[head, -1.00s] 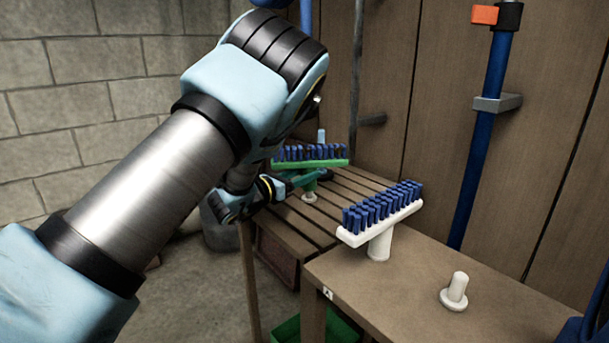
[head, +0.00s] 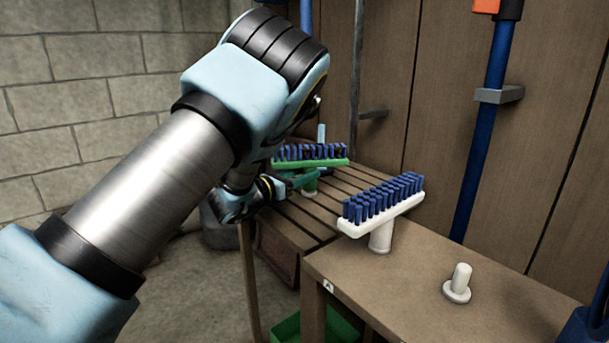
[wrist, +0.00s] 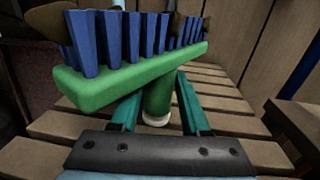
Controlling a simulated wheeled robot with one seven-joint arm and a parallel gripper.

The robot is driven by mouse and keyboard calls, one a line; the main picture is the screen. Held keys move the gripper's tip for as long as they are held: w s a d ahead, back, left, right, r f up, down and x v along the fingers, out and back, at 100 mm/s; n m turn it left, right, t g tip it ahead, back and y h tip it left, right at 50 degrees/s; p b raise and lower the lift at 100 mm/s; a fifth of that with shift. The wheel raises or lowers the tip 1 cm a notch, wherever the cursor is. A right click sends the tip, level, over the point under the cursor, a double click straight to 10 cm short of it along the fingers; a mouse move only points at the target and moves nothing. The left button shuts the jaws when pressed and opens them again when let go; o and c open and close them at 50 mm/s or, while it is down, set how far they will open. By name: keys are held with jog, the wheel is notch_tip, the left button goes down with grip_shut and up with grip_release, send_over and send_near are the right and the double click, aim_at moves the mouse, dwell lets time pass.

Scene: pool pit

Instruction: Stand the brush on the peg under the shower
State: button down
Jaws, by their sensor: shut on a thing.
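The green brush (head: 318,162), with blue bristles facing up, is upright over the slatted bench. It also shows large in the wrist view (wrist: 130,75), its head slanting across the picture. My gripper (wrist: 155,110) is shut on the brush's green handle (wrist: 157,95), a teal finger on each side. A white peg base (wrist: 155,119) shows at the handle's lower end, above or on the slats. I cannot tell how far the handle is over the peg. In the head view my gripper (head: 296,181) is partly hidden by my arm.
A white brush (head: 380,215) with blue bristles stands on the brown table at right. A bare white peg (head: 458,283) stands farther right on that table. A blue pole (head: 480,150) rises by the wooden wall. A green bin (head: 325,325) is below.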

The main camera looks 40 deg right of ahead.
jog(key=shift+f+b, duration=0.3)
jog(key=shift+b, duration=0.05)
dwell(0.3)
grip_release()
dwell(0.5)
dwell(0.4)
jog(key=shift+s+a+b, duration=0.15)
jog(key=shift+a+b, duration=0.4)
jog(key=shift+a, duration=2.25)
jog(key=shift+s+a+b, duration=0.1)
jog(key=shift+a+b, duration=0.4)
jog(key=shift+a, duration=2.25)
